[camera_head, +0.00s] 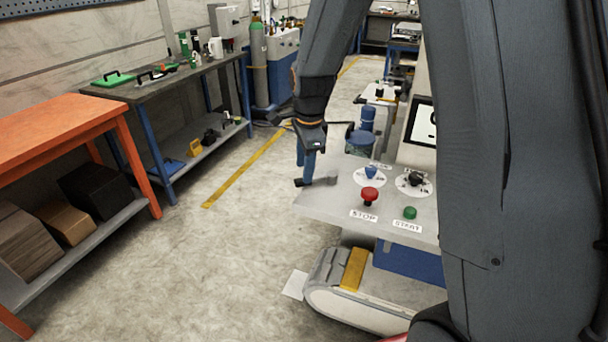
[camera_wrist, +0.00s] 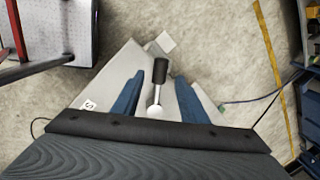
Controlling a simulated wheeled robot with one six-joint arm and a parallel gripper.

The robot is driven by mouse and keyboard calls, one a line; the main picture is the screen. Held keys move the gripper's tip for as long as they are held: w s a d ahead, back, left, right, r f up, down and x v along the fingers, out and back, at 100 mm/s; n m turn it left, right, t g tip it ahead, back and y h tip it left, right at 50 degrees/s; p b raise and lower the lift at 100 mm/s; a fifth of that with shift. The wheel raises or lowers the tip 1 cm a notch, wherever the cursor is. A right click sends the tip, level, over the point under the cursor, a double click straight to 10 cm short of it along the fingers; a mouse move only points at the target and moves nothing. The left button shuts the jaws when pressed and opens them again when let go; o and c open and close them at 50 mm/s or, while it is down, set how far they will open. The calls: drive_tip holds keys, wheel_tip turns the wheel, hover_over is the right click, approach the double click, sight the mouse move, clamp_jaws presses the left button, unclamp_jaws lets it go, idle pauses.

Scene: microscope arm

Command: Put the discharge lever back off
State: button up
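The lever has a black grip (camera_wrist: 160,72) and a pale metal shaft ending in a round base on the light grey panel (camera_wrist: 110,78). I take it as the discharge lever; its label is not readable. In the head view, a black grip (camera_head: 302,182) shows at the left edge of the panel (camera_head: 325,202). My gripper (camera_head: 307,165) is just above that edge. In the wrist view, the two blue fingers of my gripper (camera_wrist: 159,79) stand apart on either side of the lever, with visible gaps. My gripper is open and holds nothing.
The panel also carries a red STOP button (camera_head: 370,195), a green START button (camera_head: 410,212), a blue knob (camera_head: 371,171) and a black knob (camera_head: 416,179). A blue cylinder (camera_head: 360,143) stands behind. The floor left of the panel is free up to the orange bench (camera_head: 60,130).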

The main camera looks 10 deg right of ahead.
sight(314, 180)
drive_tip(key=shift+w+f+p, duration=0.2)
drive_tip(key=shift+f, duration=0.85)
drive_tip(key=shift+w+f+p, duration=0.2)
drive_tip(key=shift+f, duration=0.85)
clamp_jaws()
